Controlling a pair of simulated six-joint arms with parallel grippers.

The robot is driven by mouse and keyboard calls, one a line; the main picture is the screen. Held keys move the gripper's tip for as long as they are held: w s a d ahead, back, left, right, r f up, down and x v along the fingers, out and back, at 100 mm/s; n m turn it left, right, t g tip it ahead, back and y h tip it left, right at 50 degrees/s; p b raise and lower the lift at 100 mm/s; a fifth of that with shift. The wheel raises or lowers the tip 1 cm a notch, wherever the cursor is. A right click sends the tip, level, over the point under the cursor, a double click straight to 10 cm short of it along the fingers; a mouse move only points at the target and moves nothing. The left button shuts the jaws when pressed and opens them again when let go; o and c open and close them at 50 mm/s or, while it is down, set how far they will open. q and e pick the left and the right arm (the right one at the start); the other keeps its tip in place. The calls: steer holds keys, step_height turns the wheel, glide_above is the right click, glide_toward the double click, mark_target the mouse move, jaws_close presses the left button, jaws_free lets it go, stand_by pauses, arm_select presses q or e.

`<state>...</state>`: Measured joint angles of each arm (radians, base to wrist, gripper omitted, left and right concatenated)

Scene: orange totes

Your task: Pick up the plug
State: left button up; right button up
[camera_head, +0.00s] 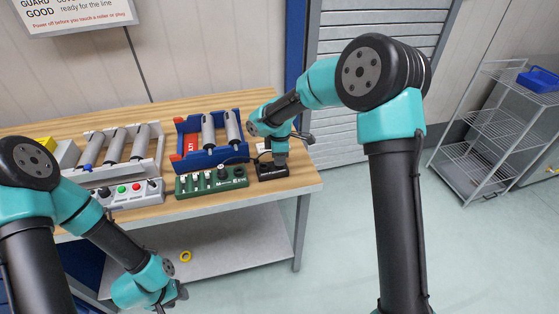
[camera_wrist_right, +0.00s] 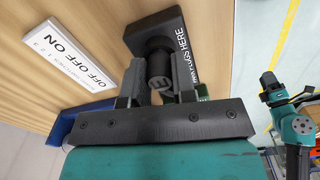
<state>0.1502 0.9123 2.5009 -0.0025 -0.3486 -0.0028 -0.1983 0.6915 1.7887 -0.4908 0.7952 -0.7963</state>
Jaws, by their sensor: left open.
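The plug (camera_wrist_right: 159,68) is a dark round piece with a pale mark on its end, in the right wrist view. It stands at a black block (camera_wrist_right: 170,25) with white lettering, which also shows in the head view (camera_head: 272,173). My right gripper (camera_wrist_right: 160,72) has one finger on each side of the plug, with no clear gap visible. In the head view my right gripper (camera_head: 280,156) points down over the block and hides the plug. My left gripper (camera_head: 168,299) is open and empty, low in front of the bench.
A green panel (camera_head: 212,181) with several plugs or sockets lies left of the block. A blue roller stand (camera_head: 185,140), a white roller stand (camera_head: 155,165) and a grey button box (camera_head: 133,194) share the wooden bench (camera_head: 306,178). A wire rack (camera_head: 490,125) stands far right.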

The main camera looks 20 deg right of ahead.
steer(key=c, duration=0.3)
steer(key=shift+r, duration=0.1)
steer(key=shift+c, duration=0.2)
steer(key=shift+r, duration=1.3)
steer(key=s+a+r, duration=0.1)
steer(key=s+a, duration=0.1)
steer(key=s, duration=0.5)
steer(key=s+a+r, duration=0.1)
steer(key=s+a, duration=0.1)
steer(key=s, duration=0.6)
steer(key=shift+s+a, duration=0.2)
steer(key=shift+r, duration=0.1)
